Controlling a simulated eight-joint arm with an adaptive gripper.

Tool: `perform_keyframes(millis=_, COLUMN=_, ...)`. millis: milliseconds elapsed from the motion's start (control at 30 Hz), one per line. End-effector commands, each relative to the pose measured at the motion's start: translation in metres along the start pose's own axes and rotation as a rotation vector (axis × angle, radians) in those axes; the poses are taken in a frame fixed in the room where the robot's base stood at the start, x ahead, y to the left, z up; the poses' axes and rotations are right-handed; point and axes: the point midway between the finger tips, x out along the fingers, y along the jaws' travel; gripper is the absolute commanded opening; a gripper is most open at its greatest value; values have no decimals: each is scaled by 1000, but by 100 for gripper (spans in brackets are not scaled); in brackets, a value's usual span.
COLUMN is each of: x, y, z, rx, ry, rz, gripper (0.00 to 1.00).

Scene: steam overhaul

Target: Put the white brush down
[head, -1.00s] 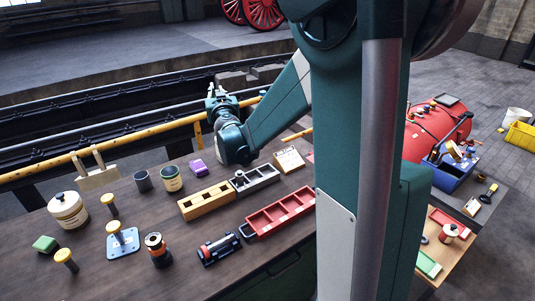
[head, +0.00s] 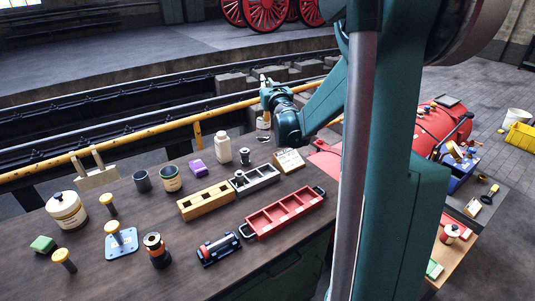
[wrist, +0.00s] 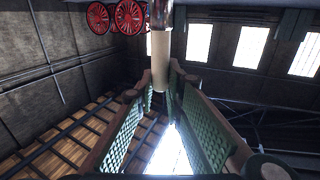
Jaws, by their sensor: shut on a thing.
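The white brush (wrist: 160,68) shows in the wrist view as a pale cream handle with a coppery band at the upper edge of the picture. My gripper (wrist: 161,84) is shut on it, with the textured green finger pads on either side. In the head view my gripper (head: 266,84) is raised above the far edge of the dark workbench (head: 200,275), beyond the label card. The brush is hardly visible there. A small pale thing (head: 263,122) shows below the gripper; I cannot tell whether it is part of the brush.
A yellow rail (head: 155,133) runs behind. Bare bench shows at the front left.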

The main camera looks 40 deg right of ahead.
Motion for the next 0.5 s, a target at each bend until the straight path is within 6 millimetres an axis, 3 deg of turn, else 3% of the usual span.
perform_keyframes(millis=33, x=0, y=6, z=2, rx=0, ry=0, rz=2, gripper=0)
perform_keyframes(millis=500, x=0, y=4, z=63, rx=0, ry=0, rz=0, gripper=0)
